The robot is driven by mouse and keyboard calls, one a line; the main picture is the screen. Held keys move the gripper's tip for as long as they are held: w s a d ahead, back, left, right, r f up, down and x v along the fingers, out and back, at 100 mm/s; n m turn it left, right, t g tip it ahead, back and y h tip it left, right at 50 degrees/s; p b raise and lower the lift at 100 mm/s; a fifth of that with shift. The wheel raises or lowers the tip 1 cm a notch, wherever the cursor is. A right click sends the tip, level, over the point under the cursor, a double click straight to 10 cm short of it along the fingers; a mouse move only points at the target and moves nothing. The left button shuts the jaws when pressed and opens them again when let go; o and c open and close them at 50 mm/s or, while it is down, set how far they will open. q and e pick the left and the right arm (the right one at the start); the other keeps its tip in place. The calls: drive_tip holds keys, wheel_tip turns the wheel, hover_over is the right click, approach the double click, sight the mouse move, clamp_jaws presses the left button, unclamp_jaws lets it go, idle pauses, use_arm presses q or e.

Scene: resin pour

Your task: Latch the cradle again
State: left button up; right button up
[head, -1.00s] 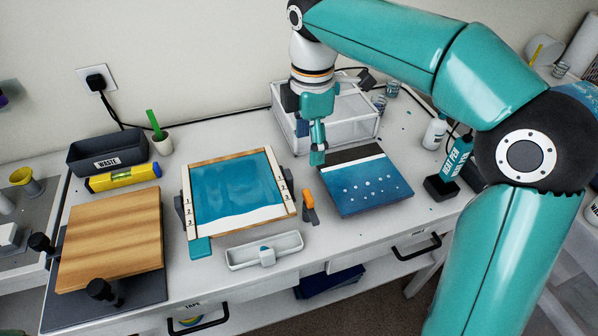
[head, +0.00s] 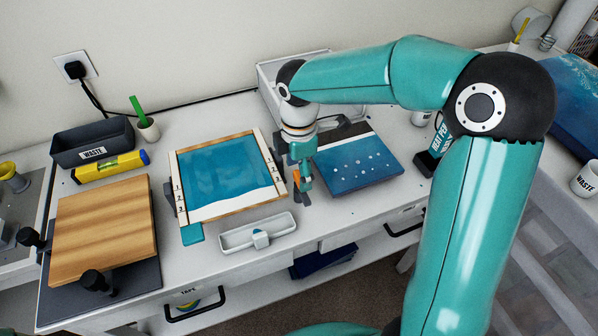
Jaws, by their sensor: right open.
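The framed panel with blue-teal resin and a white band (head: 225,178) lies between dark side supports, which look like the cradle; the left support (head: 169,190) shows best. White edge strips carry the marks 1, 2, 3. A teal tab (head: 191,234) sticks out at the near left corner; I cannot tell whether it is the latch or whether it is engaged. My right gripper (head: 303,188) is open and points down just right of the panel, beside an orange-handled tool (head: 296,178) that it partly hides. I cannot tell whether they touch. My left gripper is not in view.
A blue panel with white dots (head: 360,168) lies to the right. A white tray with a small block (head: 236,238) stands in front. A wooden board (head: 105,230), yellow level (head: 110,166) and waste bin (head: 70,148) are left. A heat pen stand (head: 425,163) stands right.

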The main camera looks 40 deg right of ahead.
drive_tip(key=shift+f, duration=0.75)
drive_tip(key=c, duration=1.1)
drive_tip(key=shift+c, duration=0.2)
